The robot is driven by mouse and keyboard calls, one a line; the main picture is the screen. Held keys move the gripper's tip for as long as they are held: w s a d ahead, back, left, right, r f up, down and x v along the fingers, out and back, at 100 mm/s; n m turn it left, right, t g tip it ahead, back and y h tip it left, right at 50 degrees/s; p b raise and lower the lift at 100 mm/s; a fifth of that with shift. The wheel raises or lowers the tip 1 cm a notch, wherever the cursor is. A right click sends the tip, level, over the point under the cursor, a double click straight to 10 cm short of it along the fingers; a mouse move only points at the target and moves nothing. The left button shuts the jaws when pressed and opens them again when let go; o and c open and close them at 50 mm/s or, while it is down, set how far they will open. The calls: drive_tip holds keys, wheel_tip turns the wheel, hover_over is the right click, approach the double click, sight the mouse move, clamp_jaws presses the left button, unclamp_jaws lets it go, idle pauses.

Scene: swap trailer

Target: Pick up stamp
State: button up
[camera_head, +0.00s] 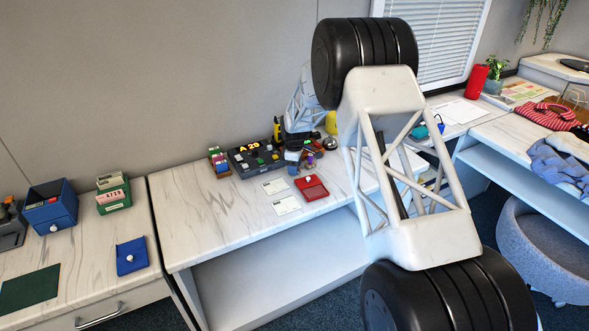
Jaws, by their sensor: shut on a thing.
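My gripper (299,148) is small and dark in the head view, low over the back of the middle desk. It is shut on a small stamp (293,156), which looks blue and grey. The fingers partly hide the stamp, and whether its base still touches the desk is too small to tell. A small purple-topped piece (309,159) stands close to the right of the fingers. A red pad (312,188) lies on the desk just in front.
A dark console with lit display (254,158) stands left of my gripper, with small coloured boxes (219,163) beside it. White cards (287,205) lie in front. The middle desk's (195,215) left part is clear. A blue box (52,206) and blue pad (131,256) are on the left desk.

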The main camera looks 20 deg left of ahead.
drive_tip(key=shift+r, duration=0.7)
wheel_tip(320, 180, up, 2)
drive_tip(key=shift+r, duration=0.1)
drive_tip(key=s+d, duration=0.2)
drive_tip(key=s, duration=0.2)
drive_tip(key=s+d+r, duration=0.1)
drive_tip(key=s+d, duration=0.2)
drive_tip(key=s, duration=0.2)
drive_tip(key=s+d, duration=0.2)
drive_tip(key=s, duration=0.3)
drive_tip(key=shift+d+r, duration=0.2)
drive_tip(key=shift+d, duration=0.05)
drive_tip(key=o, duration=0.3)
drive_tip(key=shift+c, duration=0.7)
drive_tip(key=w+d+r, duration=0.3)
drive_tip(key=w, duration=0.1)
drive_tip(key=shift+w+r, duration=0.2)
drive_tip(key=shift+w, duration=0.1)
